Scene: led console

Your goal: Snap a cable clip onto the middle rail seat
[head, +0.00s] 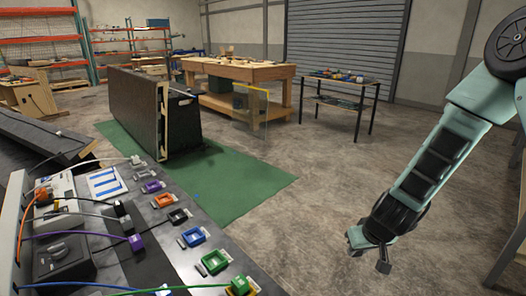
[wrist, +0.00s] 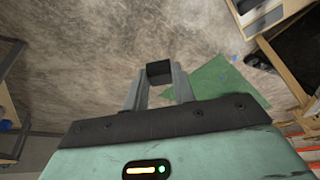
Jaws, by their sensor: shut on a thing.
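My gripper (head: 370,254) hangs over the bare concrete floor, well to the right of the console (head: 150,262). In the wrist view its two grey fingers (wrist: 159,88) are shut on a small dark block (wrist: 159,71), held at the fingertips. It may be the cable clip; its shape is too plain to tell. The console panel carries a slanting row of coloured sockets, among them purple (head: 152,187), black (head: 178,216), blue (head: 193,237) and green (head: 215,262). Small grey pieces sit beside them. I cannot tell which part is the middle rail seat.
Orange, white, purple and green cables cross the console; a green plug (head: 240,286) sits at its near end. A green mat (head: 240,185) lies behind, under a dark upright panel (head: 135,112). A workbench (head: 240,72) and cart (head: 340,100) stand farther back. Floor between is open.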

